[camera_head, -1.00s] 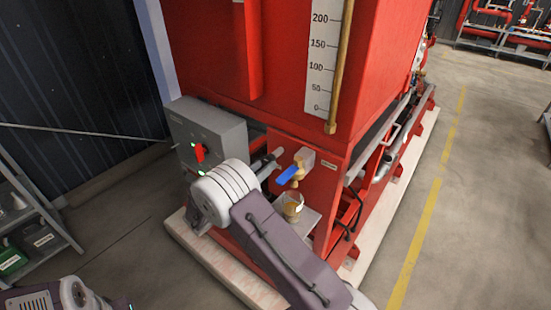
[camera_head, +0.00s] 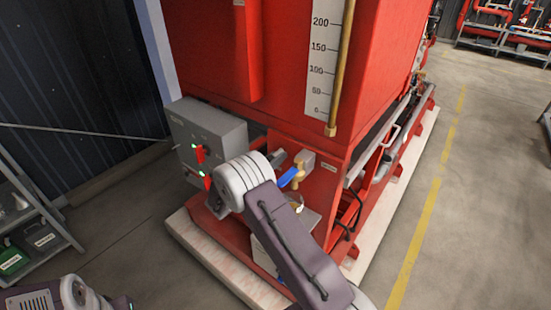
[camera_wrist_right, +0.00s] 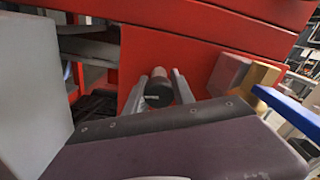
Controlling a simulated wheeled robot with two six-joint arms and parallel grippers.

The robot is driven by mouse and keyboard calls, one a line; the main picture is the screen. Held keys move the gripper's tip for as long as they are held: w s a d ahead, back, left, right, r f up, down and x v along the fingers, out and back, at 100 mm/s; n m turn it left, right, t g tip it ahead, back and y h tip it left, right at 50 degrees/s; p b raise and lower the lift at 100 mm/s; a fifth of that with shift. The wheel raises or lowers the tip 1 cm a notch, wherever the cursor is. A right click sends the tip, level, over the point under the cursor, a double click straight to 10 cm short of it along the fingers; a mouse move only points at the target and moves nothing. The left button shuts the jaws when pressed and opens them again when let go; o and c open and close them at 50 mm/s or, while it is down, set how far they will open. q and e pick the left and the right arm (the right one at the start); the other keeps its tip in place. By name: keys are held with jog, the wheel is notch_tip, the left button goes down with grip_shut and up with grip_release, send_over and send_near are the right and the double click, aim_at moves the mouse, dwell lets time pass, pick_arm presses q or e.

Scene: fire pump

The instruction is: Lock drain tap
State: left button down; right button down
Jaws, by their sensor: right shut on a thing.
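The drain tap has a blue lever (camera_head: 290,178) on a brass body (camera_head: 298,171), fixed to a pale block on the red panel. In the right wrist view the blue lever (camera_wrist_right: 290,110) and brass body (camera_wrist_right: 258,78) are at the right. My right gripper (camera_head: 277,158) is just left of the tap, largely hidden behind my own wrist. In the wrist view, the fingers of my right gripper (camera_wrist_right: 159,92) are closed on either side of a dark, round-ended cylinder (camera_wrist_right: 158,91). It is apart from the blue lever. My left gripper is not in view.
A grey control box (camera_head: 208,135) with red switches stands left of my right gripper. A cup (camera_head: 297,206) below the tap is partly hidden by my arm. The red tank (camera_head: 240,50) rises above. Free floor lies at right; a shelf (camera_head: 30,225) is at left.

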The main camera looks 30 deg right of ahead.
jog(key=shift+f+m+b, duration=0.2)
jog(key=shift+m+b, duration=0.8)
jog(key=shift+b, duration=0.1)
jog(key=m+b, duration=0.8)
jog(key=b, duration=0.1)
jog(key=shift+w+a+f, duration=0.1)
jog(key=shift+w+f, duration=0.05)
jog(key=shift+f, duration=0.05)
jog(key=m+b, duration=0.2)
jog(key=b, duration=0.2)
jog(key=m+b, duration=0.3)
jog(key=b, duration=0.1)
jog(key=m+b, duration=0.3)
jog(key=shift+w+r+b, duration=0.1)
jog(key=shift+r+b, duration=0.15)
jog(key=shift+b, duration=0.15)
jog(key=shift+r+m+b, duration=0.2)
jog(key=shift+m+b, duration=0.7)
jog(key=shift+m, duration=0.1)
jog(key=c, duration=1.1)
grip_release()
jog(key=shift+o, duration=0.2)
